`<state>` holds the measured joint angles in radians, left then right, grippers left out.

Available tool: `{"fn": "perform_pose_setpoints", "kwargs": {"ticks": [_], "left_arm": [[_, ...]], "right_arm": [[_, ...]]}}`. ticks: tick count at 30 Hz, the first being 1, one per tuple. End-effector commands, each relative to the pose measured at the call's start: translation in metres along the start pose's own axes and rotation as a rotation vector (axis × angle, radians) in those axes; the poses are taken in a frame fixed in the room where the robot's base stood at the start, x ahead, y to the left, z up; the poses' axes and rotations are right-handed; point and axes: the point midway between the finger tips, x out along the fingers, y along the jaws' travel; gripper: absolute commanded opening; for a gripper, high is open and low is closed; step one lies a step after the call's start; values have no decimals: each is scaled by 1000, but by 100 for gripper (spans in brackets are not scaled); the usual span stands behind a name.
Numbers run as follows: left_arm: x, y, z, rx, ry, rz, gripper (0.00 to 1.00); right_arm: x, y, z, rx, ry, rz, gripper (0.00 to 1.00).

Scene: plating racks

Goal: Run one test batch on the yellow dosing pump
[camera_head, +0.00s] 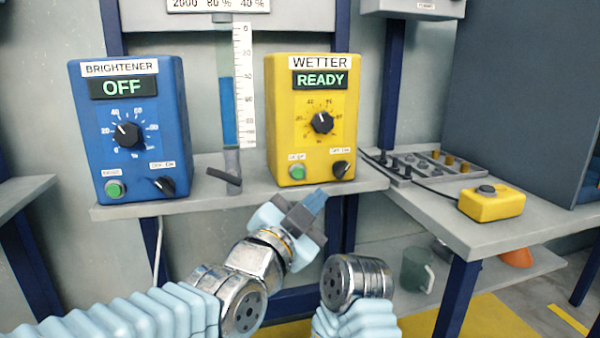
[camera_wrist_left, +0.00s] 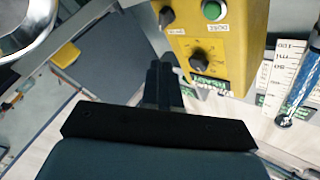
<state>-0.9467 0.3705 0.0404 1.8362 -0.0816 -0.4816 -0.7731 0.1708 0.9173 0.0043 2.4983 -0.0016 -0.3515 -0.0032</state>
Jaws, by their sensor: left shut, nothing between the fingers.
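The yellow dosing pump (camera_head: 345,75) stands on the shelf, labelled WETTER, with a lit green READY display (camera_head: 320,79). Its front has a black dial (camera_head: 322,122), a green button (camera_head: 297,172) at lower left and a small black knob (camera_head: 342,170) at lower right. The wrist view shows the pump (camera_wrist_left: 235,50) upside down, with the green button (camera_wrist_left: 213,10), small knob (camera_wrist_left: 166,16) and dial (camera_wrist_left: 198,60). My left gripper (camera_head: 318,198) is shut and empty, in front of the shelf edge below the pump's controls, apparently apart from them. My right gripper is out of view.
A blue BRIGHTENER pump (camera_head: 167,85) reading OFF stands left. Between the pumps are a measuring tube with blue liquid (camera_head: 228,110), a scale (camera_head: 243,85) and a valve lever (camera_head: 224,177). A yellow button box (camera_head: 492,203) sits on the right bench. My right arm is close to my left.

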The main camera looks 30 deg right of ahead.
Motion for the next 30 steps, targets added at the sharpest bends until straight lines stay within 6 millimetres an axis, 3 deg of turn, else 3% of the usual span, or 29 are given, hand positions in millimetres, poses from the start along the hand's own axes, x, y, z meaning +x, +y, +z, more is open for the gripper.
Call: {"fn": "perform_pose_setpoints", "kwargs": {"ticks": [13,21,30], "left_arm": [[41,-32,27,0,-4,1,0],[56,-41,41,0,-1,1,0],[58,-43,43,-1,-1,0,0]], "right_arm": [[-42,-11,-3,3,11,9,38],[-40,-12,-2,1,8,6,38],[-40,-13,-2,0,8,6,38]]}}
